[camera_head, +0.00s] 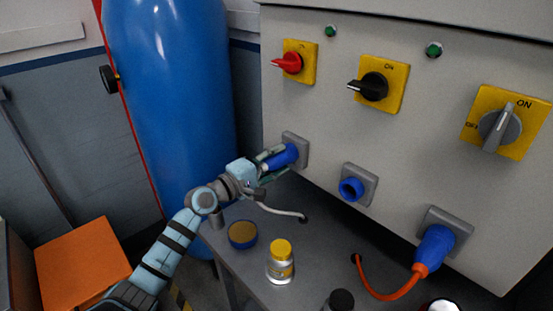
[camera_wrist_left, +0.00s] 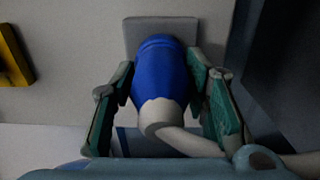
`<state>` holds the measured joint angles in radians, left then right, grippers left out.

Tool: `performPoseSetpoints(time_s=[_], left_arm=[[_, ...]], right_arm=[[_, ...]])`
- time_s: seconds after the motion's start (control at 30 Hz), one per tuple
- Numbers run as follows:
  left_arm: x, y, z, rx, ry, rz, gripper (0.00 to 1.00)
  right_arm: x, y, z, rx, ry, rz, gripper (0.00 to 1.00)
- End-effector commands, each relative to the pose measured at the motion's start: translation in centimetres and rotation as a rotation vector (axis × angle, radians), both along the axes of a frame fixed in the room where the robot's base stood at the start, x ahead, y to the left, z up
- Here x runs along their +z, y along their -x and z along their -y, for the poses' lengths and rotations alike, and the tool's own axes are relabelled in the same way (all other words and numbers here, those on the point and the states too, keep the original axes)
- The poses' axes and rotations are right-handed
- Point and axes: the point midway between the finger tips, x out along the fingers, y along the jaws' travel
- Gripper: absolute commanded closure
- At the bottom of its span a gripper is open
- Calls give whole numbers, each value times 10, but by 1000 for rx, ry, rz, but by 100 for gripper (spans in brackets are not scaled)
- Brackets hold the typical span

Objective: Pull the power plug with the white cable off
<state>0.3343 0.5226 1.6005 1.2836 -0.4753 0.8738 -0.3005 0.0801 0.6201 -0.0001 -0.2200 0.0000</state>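The blue power plug with the white cable (camera_head: 284,157) sits in the left socket on the front of the grey cabinet. In the left wrist view the plug (camera_wrist_left: 160,80) points into its grey square socket plate (camera_wrist_left: 160,27), and the white cable (camera_wrist_left: 172,138) bends away to the right. My left gripper (camera_head: 279,160) is around the plug, with a finger against each side; in the wrist view its pads (camera_wrist_left: 161,75) appear to touch the plug. The white cable (camera_head: 280,211) runs below the gripper to a hole in the tabletop. My right gripper is not in view.
An empty blue socket (camera_head: 352,188) and a blue plug with an orange cable (camera_head: 435,247) are to the right. Rotary switches (camera_head: 375,86) are above. A yellow-capped jar (camera_head: 280,262) and a round tin (camera_head: 242,235) stand on the table below. A blue cylinder (camera_head: 175,100) stands left.

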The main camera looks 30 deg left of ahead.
Motion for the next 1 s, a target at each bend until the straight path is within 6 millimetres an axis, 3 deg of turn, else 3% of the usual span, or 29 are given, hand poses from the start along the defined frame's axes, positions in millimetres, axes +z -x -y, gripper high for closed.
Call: performPoseSetpoints(time_s=[0.03, 0.1, 0.13, 1.0], left_arm=[[-1, 0, 0, 0, -1, -2, 88], [-1, 0, 0, 0, -1, -2, 99], [-1, 0, 0, 0, -1, -3, 100], [0, 29, -10, -1, -2, -3, 100]], right_arm=[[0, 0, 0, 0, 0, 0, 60], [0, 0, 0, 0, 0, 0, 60], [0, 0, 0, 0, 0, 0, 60], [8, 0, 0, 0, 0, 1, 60]])
